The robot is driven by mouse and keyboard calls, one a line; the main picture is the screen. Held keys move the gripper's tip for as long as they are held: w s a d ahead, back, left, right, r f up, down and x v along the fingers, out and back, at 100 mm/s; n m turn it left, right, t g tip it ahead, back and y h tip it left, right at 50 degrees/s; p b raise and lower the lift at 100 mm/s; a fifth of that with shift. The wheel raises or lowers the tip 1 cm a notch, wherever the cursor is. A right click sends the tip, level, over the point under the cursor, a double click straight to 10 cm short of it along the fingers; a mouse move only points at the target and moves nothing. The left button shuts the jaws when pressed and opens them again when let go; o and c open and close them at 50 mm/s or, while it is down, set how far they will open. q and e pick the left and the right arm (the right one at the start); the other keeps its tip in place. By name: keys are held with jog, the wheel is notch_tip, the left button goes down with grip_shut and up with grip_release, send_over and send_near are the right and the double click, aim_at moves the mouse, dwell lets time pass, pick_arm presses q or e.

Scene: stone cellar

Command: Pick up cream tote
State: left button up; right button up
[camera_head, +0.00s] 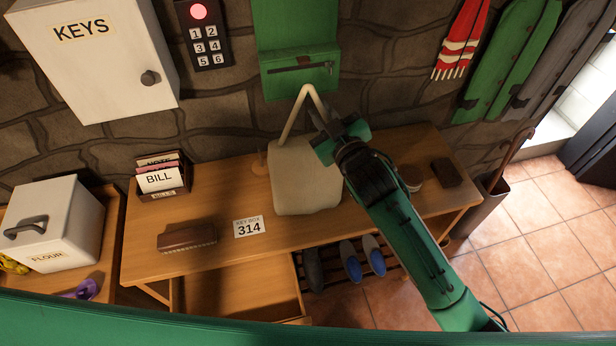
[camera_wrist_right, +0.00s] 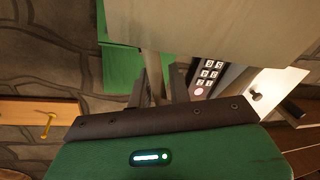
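The cream tote (camera_head: 305,180) is upright at the middle of the wooden bench, its handle loop standing up. I cannot tell whether its base touches the bench top. My right gripper (camera_head: 325,125) is at the right side of the handle, near its top. In the right wrist view, the handle strap passes between the two dark fingers of my right gripper (camera_wrist_right: 160,90), and the pale tote body (camera_wrist_right: 215,30) fills the top. The fingers stand a little apart; whether they press on the strap is unclear. My left gripper is not in view.
The bench (camera_head: 210,258) also holds a letter holder (camera_head: 160,180), a brown brush (camera_head: 187,238), a 314 card (camera_head: 248,227) and a dark brush (camera_head: 446,172). A flour box (camera_head: 55,225) stands left. A green wall box (camera_head: 300,70) hangs behind the tote; an umbrella stand (camera_head: 480,205) is right.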

grip_shut()
dwell(1.1)
